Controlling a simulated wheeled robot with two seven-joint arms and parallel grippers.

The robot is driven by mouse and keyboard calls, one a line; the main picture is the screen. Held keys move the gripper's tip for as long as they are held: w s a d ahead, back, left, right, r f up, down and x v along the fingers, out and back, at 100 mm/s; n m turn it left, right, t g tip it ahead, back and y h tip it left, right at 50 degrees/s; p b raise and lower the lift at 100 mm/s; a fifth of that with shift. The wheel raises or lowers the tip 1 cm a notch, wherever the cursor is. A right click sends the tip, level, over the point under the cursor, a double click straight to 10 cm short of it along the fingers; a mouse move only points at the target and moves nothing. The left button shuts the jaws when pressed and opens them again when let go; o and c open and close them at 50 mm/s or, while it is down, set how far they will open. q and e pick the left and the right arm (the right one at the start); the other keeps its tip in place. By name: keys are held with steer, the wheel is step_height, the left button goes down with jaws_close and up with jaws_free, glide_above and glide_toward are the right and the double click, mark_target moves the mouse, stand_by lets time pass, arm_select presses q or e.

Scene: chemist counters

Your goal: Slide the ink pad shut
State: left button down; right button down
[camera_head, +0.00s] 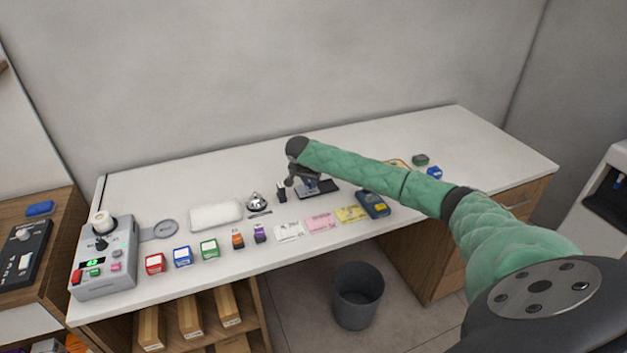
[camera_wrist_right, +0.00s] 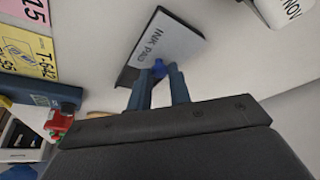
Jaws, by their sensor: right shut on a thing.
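The ink pad (camera_head: 329,188) is a flat dark case on the white counter. In the right wrist view the ink pad (camera_wrist_right: 172,42) shows a pale grey top lettered INK PAD and a dark edge along its left side. A small blue knob (camera_wrist_right: 159,67) stands at its near edge. My right gripper (camera_wrist_right: 159,78) is shut on this knob, with both fingers close around it. In the head view my right gripper (camera_head: 311,184) is over the ink pad and hides part of it. How far the pad is open is hard to tell. My left gripper is not in view.
A small dark item (camera_head: 282,192) and a silver bell (camera_head: 256,201) stand left of the ink pad. Pink (camera_head: 321,223) and yellow (camera_head: 351,214) slips and a blue device (camera_head: 373,204) lie in front. The counter behind the pad is clear. A bin (camera_head: 358,297) stands below.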

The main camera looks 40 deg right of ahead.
mark_target(305, 194)
steer(key=shift+a, duration=0.2)
steer(key=c, duration=1.4)
jaws_free()
steer(key=shift+c, duration=0.2)
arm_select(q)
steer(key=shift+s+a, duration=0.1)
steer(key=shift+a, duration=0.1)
arm_select(e)
steer(key=shift+o, duration=0.7)
steer(key=shift+w+a, duration=0.1)
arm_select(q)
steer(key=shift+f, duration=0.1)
arm_select(e)
steer(key=shift+r, duration=0.15)
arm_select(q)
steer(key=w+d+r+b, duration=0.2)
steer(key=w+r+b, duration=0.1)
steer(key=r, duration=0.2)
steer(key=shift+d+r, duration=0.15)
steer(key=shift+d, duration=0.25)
arm_select(e)
steer(key=v, duration=0.7)
steer(key=shift+r, duration=0.3)
steer(key=shift+a, duration=0.1)
